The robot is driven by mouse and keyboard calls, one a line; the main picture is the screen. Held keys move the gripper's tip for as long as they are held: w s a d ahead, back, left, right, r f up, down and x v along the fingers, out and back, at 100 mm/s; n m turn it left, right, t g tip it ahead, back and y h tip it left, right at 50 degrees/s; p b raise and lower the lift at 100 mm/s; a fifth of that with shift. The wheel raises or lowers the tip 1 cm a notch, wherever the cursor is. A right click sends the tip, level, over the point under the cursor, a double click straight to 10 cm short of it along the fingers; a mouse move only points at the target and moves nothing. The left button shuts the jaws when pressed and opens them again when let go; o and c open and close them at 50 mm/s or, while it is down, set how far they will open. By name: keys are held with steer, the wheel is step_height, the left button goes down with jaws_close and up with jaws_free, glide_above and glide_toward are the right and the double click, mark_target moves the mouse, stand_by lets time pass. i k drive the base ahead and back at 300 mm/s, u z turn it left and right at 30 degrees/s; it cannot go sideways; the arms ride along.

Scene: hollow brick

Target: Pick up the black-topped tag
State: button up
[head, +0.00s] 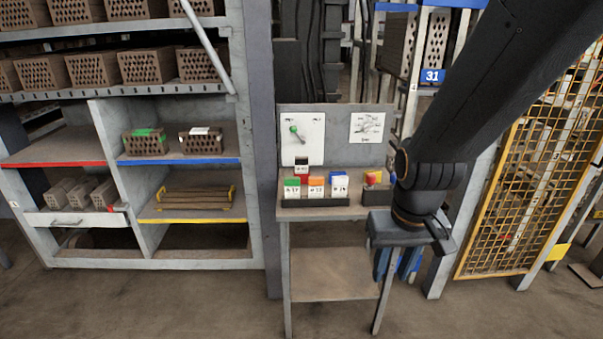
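The black-topped tag (302,164) stands at the back of a small bench, in front of the upright panel. It is white below its black top, and a red-topped tag (303,178) partly shows just below it. In front are a green-topped tag (292,187), an orange-topped tag (316,186) and a blue-topped tag (339,184) in a dark holder (313,203). My gripper (410,240) is at the bench's right end, to the right of the black-topped tag and apart from it.
A second dark holder (378,195) with red and yellow pieces is partly hidden by my arm. A shelf rack with hollow bricks (146,142) stands left, a yellow mesh fence (530,170) right. Floor in front is clear.

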mark_target(302, 163)
steer(key=u, duration=0.6)
steer(key=i, duration=1.65)
steer(key=z, duration=0.6)
